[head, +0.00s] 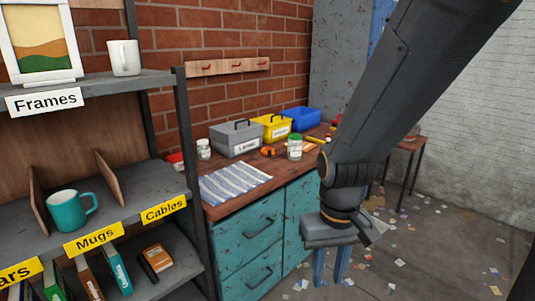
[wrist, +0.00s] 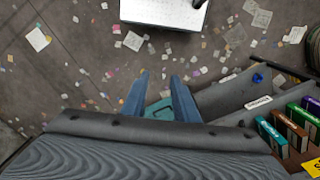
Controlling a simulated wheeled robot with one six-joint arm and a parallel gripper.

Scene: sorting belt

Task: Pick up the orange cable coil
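I cannot clearly make out an orange cable coil in either view. A small orange and dark object (head: 267,151) lies on the wooden workbench (head: 222,209); it is too small to tell what it is. My gripper (head: 330,283) hangs in front of the bench's teal drawers, pointing down, its two blue fingers apart. In the wrist view my gripper (wrist: 160,80) is also open, with no held object visible. A teal patch shows below, between the fingers.
A shelf rack (head: 198,240) stands at left with a teal mug (head: 72,210). The bench holds a striped cloth (head: 234,181), jars and grey, yellow and blue boxes. Paper scraps litter the floor. A white-topped block (wrist: 165,12) shows at the wrist view's top.

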